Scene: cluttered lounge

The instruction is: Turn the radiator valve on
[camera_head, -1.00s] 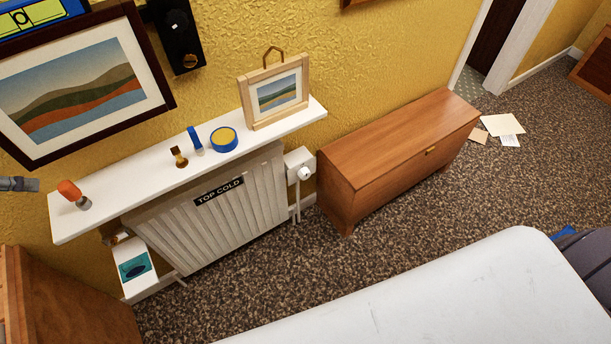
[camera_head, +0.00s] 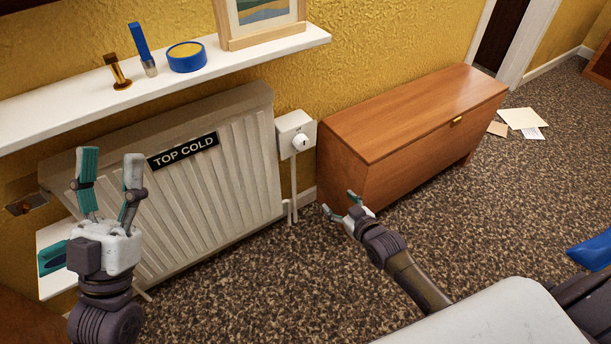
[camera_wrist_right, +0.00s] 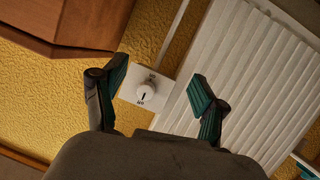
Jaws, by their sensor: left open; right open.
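The white radiator (camera_head: 215,185) hangs on the yellow wall under a shelf and bears a black "TOP COLD" label (camera_head: 183,151). The valve, a white round knob (camera_head: 300,141) on a white square plate (camera_head: 290,124), sits on the wall just right of the radiator. In the right wrist view the knob (camera_wrist_right: 146,91) with a dark pointer mark lies between my open fingers, beyond their tips. My right gripper (camera_head: 340,206) is open and empty, below and right of the knob, apart from it. My left gripper (camera_head: 110,165) is open and empty in front of the radiator's left part.
A wooden chest (camera_head: 400,135) stands right of the valve. The white shelf (camera_head: 60,112) above holds a blue tape roll (camera_head: 187,58), a blue brush-like tool (camera_head: 140,45), a brass piece (camera_head: 117,72) and a framed picture (camera_head: 262,20). Papers (camera_head: 524,118) lie on the carpet.

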